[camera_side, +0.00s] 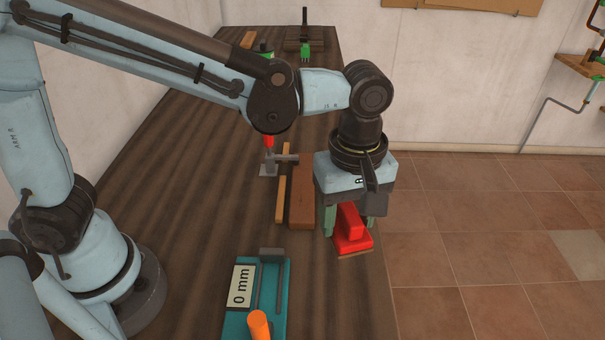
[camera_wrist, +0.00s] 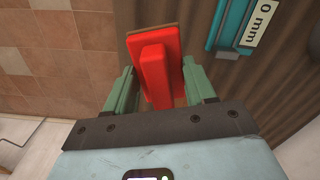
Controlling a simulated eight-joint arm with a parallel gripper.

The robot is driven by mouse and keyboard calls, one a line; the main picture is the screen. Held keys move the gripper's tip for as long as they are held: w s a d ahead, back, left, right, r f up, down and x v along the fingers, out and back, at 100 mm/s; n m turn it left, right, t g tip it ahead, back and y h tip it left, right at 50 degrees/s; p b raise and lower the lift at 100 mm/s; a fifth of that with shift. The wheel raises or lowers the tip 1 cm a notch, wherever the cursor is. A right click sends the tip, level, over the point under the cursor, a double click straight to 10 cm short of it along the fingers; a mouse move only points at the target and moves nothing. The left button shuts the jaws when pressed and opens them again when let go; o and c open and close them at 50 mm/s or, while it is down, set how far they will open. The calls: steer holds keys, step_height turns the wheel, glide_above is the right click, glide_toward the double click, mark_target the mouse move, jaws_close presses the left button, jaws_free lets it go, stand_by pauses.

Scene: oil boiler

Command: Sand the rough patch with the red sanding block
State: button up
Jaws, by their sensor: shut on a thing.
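The red sanding block (camera_side: 352,236) has a raised red handle and a thin brown layer at its base. My gripper (camera_side: 345,222) is shut on its handle near the right edge of the bench, close to the bench top. I cannot tell whether the block touches a surface. In the wrist view the red block (camera_wrist: 158,65) sits between the two green fingers (camera_wrist: 160,88). A brown wooden board (camera_side: 302,198) lies on the bench left of my gripper. The rough patch is not recognisable in either view.
A teal gauge reading "0 mm" (camera_side: 242,286) with an orange handle (camera_side: 258,325) stands in front. The bench edge drops to a tiled floor (camera_side: 480,230) at right.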

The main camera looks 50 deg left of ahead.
steer(key=w+a+n, duration=0.4)
steer(key=w+a, duration=0.2)
steer(key=a, duration=0.4)
steer(key=n, duration=0.3)
glide_above(303, 184)
steer(key=shift+s+d+f, duration=0.1)
steer(key=shift+f, duration=3.55)
steer(key=shift+s+d+f, duration=0.15)
steer(key=shift+c, duration=0.3)
steer(key=shift+s+d+f, duration=0.15)
steer(key=shift+s+d, duration=0.65)
steer(key=shift+s+d+f+m, duration=0.15)
steer(key=shift+s+d+m, duration=0.15)
steer(key=shift+s+d+r, duration=0.2)
steer(key=shift+s+d, duration=0.3)
steer(key=shift+s+d+f, duration=0.1)
steer(key=shift+s+d, duration=1)
steer(key=shift+w+a, duration=2.4)
steer(key=shift+w+a+f, duration=0.1)
steer(key=shift+w+a, duration=0.4)
steer(key=shift+a, duration=0.05)
steer(key=shift+s+d+r, duration=0.1)
steer(key=shift+r, duration=4.1)
